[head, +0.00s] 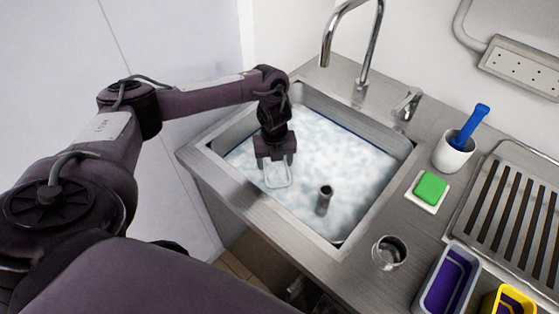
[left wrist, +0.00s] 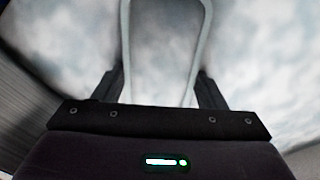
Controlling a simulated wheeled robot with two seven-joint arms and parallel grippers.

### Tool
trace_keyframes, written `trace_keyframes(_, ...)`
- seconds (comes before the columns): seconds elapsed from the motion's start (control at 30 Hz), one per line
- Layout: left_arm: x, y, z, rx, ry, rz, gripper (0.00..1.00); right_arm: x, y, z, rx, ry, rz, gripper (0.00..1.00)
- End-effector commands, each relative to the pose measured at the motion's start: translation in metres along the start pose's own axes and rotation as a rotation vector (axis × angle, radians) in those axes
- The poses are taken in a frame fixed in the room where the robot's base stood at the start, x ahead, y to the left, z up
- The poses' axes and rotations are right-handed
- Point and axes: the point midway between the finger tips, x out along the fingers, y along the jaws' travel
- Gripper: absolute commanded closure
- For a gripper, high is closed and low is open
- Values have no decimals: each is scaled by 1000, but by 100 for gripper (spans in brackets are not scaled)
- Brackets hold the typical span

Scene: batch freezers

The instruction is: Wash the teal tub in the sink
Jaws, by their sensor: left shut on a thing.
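My left gripper (head: 276,164) reaches down into the sink (head: 277,222), low over white, cloudy suds. It is shut on the teal tub (head: 279,186), which shows as a pale, rounded rim below the fingers. In the left wrist view the tub's pale grey-teal rim (left wrist: 125,45) runs up between the two fingers of the gripper (left wrist: 160,88). Its inside looks the same cloudy white as the suds, and its walls are hidden, so I cannot tell how deep it sits. My right gripper is not in view.
An upright pipe (head: 325,200) stands in the suds right of the gripper. The tap (head: 359,90) rises behind. On the right are a brush cup (head: 453,156), green sponge (head: 430,187), slatted rack (head: 513,206), small metal cup (head: 389,254), purple-lined tub (head: 428,290) and yellow tub (head: 528,303).

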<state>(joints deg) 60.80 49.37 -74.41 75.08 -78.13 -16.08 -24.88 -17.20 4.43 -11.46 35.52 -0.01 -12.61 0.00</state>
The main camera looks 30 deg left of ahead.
Motion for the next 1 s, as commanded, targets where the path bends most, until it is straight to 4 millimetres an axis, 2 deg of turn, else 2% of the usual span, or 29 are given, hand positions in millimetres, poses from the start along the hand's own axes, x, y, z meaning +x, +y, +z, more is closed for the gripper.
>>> trace_keyframes(0.17,0,3,3,1,1,-1,58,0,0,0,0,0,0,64)
trace_keyframes(0.77,-1,-24,-23,2,1,-1,58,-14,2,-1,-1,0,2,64)
trace_keyframes(1.0,0,-23,-22,-1,0,0,58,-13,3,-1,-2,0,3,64)
